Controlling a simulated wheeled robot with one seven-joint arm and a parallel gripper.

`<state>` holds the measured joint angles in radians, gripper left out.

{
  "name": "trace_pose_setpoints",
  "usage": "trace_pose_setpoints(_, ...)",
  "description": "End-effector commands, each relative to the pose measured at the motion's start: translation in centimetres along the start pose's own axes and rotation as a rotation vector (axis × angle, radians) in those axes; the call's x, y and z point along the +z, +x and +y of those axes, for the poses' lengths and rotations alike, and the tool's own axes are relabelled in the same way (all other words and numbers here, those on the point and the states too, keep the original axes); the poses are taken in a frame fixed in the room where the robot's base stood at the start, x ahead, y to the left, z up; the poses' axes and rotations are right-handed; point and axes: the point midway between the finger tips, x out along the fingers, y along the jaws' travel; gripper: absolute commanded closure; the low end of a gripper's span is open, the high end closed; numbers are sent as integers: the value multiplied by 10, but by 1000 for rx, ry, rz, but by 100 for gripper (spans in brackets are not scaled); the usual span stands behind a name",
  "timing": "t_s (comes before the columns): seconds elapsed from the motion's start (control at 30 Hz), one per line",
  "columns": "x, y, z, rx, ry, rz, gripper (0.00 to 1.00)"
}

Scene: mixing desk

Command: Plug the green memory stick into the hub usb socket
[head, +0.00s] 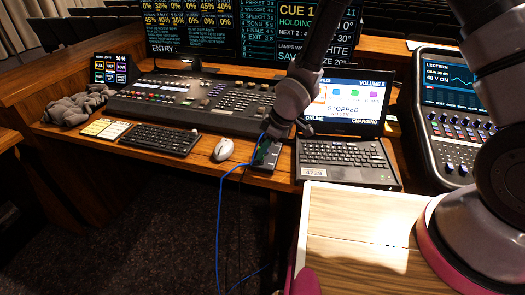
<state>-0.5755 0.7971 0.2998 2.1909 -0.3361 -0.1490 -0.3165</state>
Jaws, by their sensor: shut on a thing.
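My gripper (273,137) points down at the desk between the mouse and the laptop. It is shut on a small green thing, which looks like the green memory stick (262,149). The hub (266,160) is a small dark box on the desk directly below and beside the fingertips. The stick is at or just over the hub; I cannot tell whether it touches or sits in a socket. The socket is hidden or too small to make out.
An open laptop (345,152) stands close to the right of the hub, a white mouse (223,149) to its left. A blue cable (218,215) runs from near the hub over the desk's front edge. The lighting console (200,98) stands behind, a keyboard (160,139) further left.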

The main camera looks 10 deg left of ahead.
Motion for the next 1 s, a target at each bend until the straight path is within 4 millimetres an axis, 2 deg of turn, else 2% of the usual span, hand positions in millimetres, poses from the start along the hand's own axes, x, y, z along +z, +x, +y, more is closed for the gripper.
trace_pose_setpoints(0.77,4,9,0,-1,1,0,100)
trace_pose_setpoints(0.87,4,9,0,0,1,0,64)
trace_pose_setpoints(0.9,4,9,0,0,1,0,55)
trace_pose_setpoints(1.0,4,9,0,0,0,0,55)
